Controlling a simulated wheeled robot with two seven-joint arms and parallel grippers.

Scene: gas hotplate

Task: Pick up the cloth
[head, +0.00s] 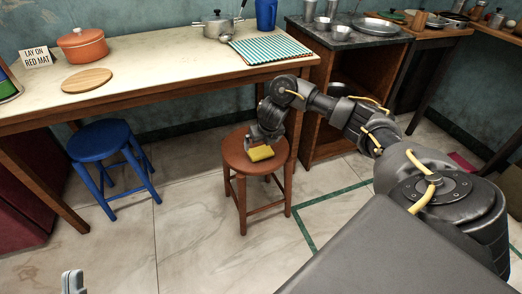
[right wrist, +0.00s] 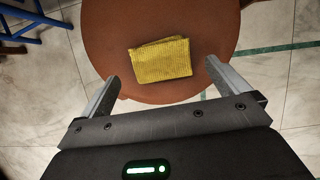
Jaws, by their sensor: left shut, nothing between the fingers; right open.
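The yellow cloth (head: 260,153) lies folded on the brown round stool (head: 240,162) in the head view. It shows whole in the right wrist view (right wrist: 161,61), flat on the stool seat (right wrist: 112,38). My right gripper (right wrist: 160,77) is open, with one finger on either side below the cloth in that view and nothing between the fingertips that I can see held. In the head view my right gripper (head: 262,140) is just above the stool, close to the cloth. My left gripper (head: 73,282) shows only partly at the bottom left edge, far from the cloth, and is shut and empty.
A blue stool (head: 100,141) stands left of the brown one. A long table (head: 150,75) behind holds an orange pot (head: 83,45), a wooden board (head: 87,80) and a striped mat (head: 268,49). The table edge overhangs near my right arm. Floor between the stools is clear.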

